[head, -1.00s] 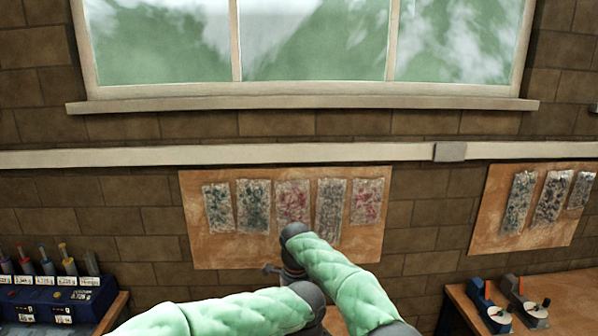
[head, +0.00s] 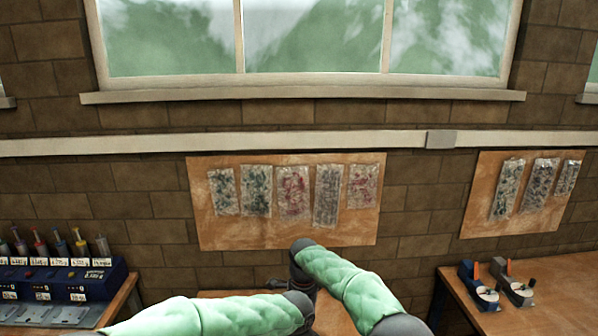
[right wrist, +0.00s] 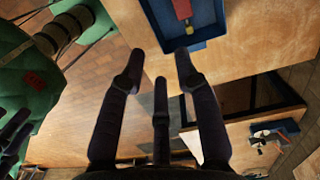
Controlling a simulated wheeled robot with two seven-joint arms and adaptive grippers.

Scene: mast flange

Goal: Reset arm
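My right gripper (right wrist: 160,62) shows in the right wrist view with its dark fingers spread and nothing between them. Its fingertips point toward a wooden table and a blue tray. In the head view both green-sleeved arms come in from the bottom, and their dark joints overlap near the middle. The hands are mostly hidden there. Dark finger-like parts at the left edge of the right wrist view seem to be my left gripper (right wrist: 14,132); they are cut off, so its opening cannot be told.
The blue tray (right wrist: 212,31) holds a red and yellow item (right wrist: 183,10). Small blue and grey devices (head: 484,290) stand on the right bench (head: 560,285). Boards with bagged samples (head: 225,232) hang on the brick wall.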

